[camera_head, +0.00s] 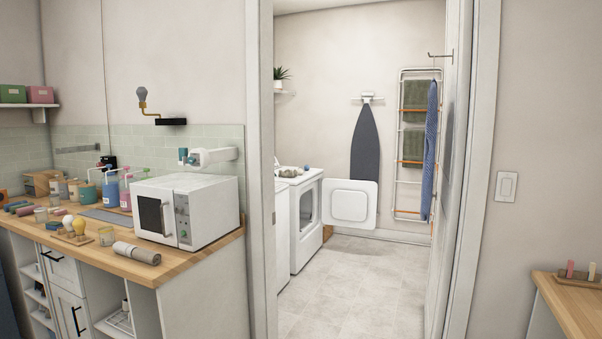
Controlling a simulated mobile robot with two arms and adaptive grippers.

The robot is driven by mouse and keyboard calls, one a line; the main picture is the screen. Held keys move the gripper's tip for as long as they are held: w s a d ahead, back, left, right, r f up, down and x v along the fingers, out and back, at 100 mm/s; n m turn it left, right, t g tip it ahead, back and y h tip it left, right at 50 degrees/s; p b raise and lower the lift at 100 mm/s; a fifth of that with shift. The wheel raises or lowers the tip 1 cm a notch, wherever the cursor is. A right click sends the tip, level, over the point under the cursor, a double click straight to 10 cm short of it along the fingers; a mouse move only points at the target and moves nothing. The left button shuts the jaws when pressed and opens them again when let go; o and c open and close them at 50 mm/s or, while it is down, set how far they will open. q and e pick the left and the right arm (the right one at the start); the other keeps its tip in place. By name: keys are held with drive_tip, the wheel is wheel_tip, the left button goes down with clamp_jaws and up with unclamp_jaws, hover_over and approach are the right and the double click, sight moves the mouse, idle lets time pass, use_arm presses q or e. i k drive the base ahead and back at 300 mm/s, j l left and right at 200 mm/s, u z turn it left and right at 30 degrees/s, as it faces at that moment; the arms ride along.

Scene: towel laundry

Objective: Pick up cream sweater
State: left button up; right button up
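I cannot make out a cream sweater in this view. Through the doorway, a white front-loading machine (307,236) stands against the left wall of the laundry room. A square white door panel (350,204) stands out to its right, apparently swung open. What is inside the machine is hidden. Small items (290,171) lie on top of the machines, too small to identify. Neither of my grippers shows in the head view.
A doorway opens onto clear tiled floor (345,275). Inside are an ironing board (365,140) and a rack (398,180) with green towels (414,148) and a blue cloth (430,150). A cluttered wooden counter (190,255) with a microwave (187,210) stands left; another wooden top (580,300) is at right.

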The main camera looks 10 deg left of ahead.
sight(288, 173)
drive_tip(key=i+u, duration=0.1)
drive_tip(key=i, duration=5.8)
